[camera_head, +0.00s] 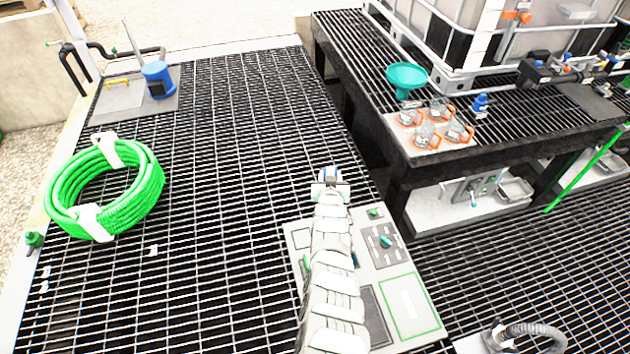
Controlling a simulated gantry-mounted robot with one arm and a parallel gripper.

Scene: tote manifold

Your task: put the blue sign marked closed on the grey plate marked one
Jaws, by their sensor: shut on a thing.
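My gripper (329,184) is above the black grating, just beyond the far end of a light grey panel. The light grey panel (405,262) lies below and to the right, partly behind my arm. I cannot tell which part, if any, is the plate marked one.
A green hose coil (71,184) lies at left. A blue container (157,79) stands on a grey mat at back left.

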